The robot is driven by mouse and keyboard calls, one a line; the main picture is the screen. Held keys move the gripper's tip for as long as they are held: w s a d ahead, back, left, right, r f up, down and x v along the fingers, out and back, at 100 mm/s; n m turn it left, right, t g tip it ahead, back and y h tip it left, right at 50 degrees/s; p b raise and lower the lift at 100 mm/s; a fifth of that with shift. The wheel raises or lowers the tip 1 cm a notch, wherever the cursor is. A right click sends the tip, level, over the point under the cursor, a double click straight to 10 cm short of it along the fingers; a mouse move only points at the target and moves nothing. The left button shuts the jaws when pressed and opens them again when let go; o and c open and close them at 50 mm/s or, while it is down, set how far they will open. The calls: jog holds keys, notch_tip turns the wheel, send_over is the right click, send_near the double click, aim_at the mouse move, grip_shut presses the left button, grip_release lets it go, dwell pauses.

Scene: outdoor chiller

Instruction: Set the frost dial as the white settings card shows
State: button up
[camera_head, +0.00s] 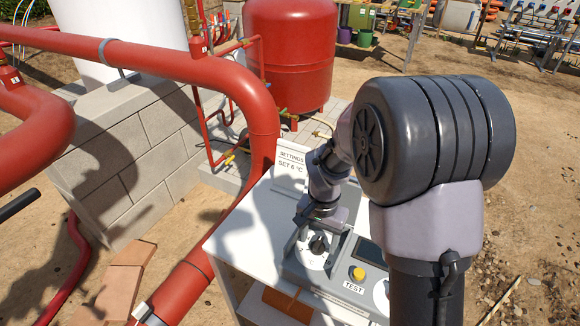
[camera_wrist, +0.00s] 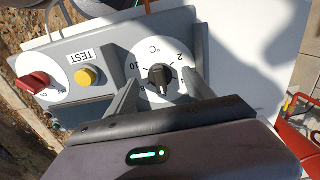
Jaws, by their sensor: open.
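The white settings card (camera_head: 291,165) stands at the back of the white bench and reads "SETTINGS SET 6 °C". The frost dial is a black knob (camera_wrist: 160,77) on a white round scale (camera_wrist: 153,53) marked in °C; 2, 10 and 8 show, and the lower scale is hidden by my gripper. Where the knob points is too small to tell surely. In the head view the knob (camera_head: 318,244) sits under my wrist. My gripper (camera_wrist: 161,80) is open, with one finger on each side of the knob; contact cannot be told.
A yellow TEST button (camera_wrist: 87,75) and a red knob (camera_wrist: 33,82) on another white dial sit on the same grey panel (camera_head: 300,272). A dark display (camera_head: 369,252) lies beside the frost dial. Red pipes (camera_head: 262,125) run close on the left of the bench.

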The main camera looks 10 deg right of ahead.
aim_at(318, 242)
notch_tip(318, 242, up, 7)
jog(key=p, duration=0.5)
jog(key=shift+f, duration=0.15)
notch_tip(318, 242, up, 18)
jog(key=p, duration=0.5)
jog(key=shift+f+p, duration=0.2)
jog(key=shift+p, duration=0.1)
